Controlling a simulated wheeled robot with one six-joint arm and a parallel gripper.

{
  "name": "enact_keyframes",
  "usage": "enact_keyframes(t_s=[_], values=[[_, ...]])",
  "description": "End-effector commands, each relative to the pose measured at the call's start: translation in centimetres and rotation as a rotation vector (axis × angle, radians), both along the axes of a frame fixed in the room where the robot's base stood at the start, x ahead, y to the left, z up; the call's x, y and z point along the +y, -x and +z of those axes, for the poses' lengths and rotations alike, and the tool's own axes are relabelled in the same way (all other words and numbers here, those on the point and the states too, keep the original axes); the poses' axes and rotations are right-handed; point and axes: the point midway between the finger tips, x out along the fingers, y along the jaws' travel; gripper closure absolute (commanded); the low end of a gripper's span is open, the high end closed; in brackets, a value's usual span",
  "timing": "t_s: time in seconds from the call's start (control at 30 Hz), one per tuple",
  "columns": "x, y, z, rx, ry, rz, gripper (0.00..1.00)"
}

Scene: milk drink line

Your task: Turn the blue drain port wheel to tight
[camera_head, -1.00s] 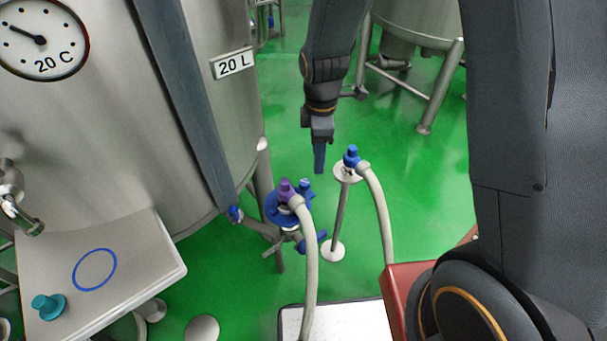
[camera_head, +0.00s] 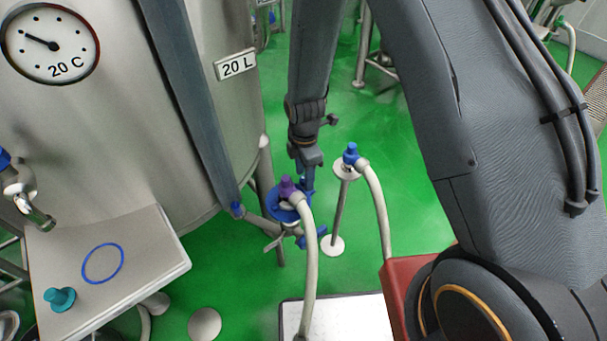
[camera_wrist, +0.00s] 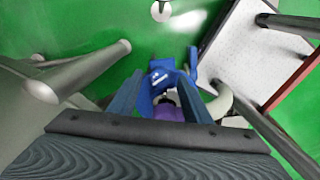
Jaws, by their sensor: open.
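The blue drain port fitting is on a pipe low beside the tank. In the head view it shows as a blue disc (camera_head: 280,215) under a purple hose connector (camera_head: 287,188), with a blue part low at its right. In the wrist view a blue part with white marks (camera_wrist: 160,78) lies between my fingers, with the purple connector (camera_wrist: 168,112) below it. My gripper (camera_head: 306,190) is open and points down, just behind the purple connector. In the wrist view my gripper (camera_wrist: 160,98) has a finger on each side of the blue part; I cannot tell whether they touch it.
A pale hose (camera_head: 309,260) curves down from the purple connector. A stand (camera_head: 338,215) with a blue-capped hose is to the right. The steel tank (camera_head: 120,120) and a shelf (camera_head: 150,250) with a teal knob (camera_head: 60,299) are at left.

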Motion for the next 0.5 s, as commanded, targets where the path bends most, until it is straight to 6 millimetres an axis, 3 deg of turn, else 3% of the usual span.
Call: enact_keyframes(t_s=[0.37, 0.5], values=[[0.04, 0.01, -0.44, 0.0, 0.0, 0.0, 0.56], [0.04, 0.03, -0.43, 0.0, 0.0, 0.0, 0.79]])
